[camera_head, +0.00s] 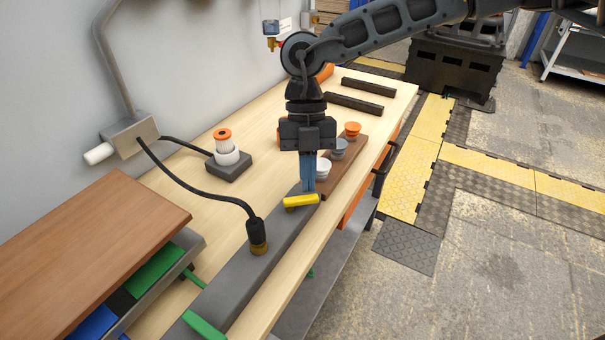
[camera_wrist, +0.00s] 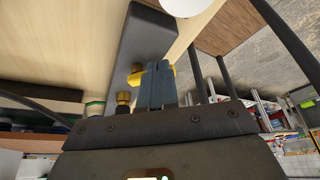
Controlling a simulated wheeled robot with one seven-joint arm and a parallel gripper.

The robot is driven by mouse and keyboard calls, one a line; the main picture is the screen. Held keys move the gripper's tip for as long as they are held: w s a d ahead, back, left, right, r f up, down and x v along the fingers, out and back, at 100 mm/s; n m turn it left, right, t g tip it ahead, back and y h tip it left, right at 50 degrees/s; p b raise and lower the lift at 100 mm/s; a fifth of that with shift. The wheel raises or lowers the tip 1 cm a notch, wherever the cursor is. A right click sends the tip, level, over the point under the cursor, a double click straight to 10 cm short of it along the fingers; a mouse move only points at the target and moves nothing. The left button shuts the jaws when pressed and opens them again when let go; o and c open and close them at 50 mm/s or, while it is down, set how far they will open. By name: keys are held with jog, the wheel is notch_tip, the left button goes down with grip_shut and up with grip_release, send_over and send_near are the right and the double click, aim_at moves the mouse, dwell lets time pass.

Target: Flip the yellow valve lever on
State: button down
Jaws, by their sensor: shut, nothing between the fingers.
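The yellow valve lever (camera_head: 301,201) sits near the far end of a long dark grey block (camera_head: 262,262) on the wooden workbench. My gripper (camera_head: 308,186) points down with its blue fingers shut and empty, right at the lever. In the wrist view the lever (camera_wrist: 136,77) shows on both sides of my gripper's fingertips (camera_wrist: 156,68), which hide its middle. I cannot tell whether the fingers touch it.
A black hose ends in a brass fitting (camera_head: 258,247) on the block. A brown board with several knobs, one orange-topped (camera_head: 352,129), lies just beyond my gripper. A filter-like part (camera_head: 226,150) stands left. A brown panel (camera_head: 85,262) is at the near left.

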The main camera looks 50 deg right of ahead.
jog(key=m, duration=0.1)
jog(key=s+m+t+b, duration=0.1)
jog(key=m, duration=0.1)
jog(key=s+m+b, duration=0.1)
jog(key=m, duration=0.1)
jog(key=shift+a+f+t+y, duration=0.15)
jog(key=shift+a+t+y, duration=0.15)
jog(key=shift+a+y, duration=0.1)
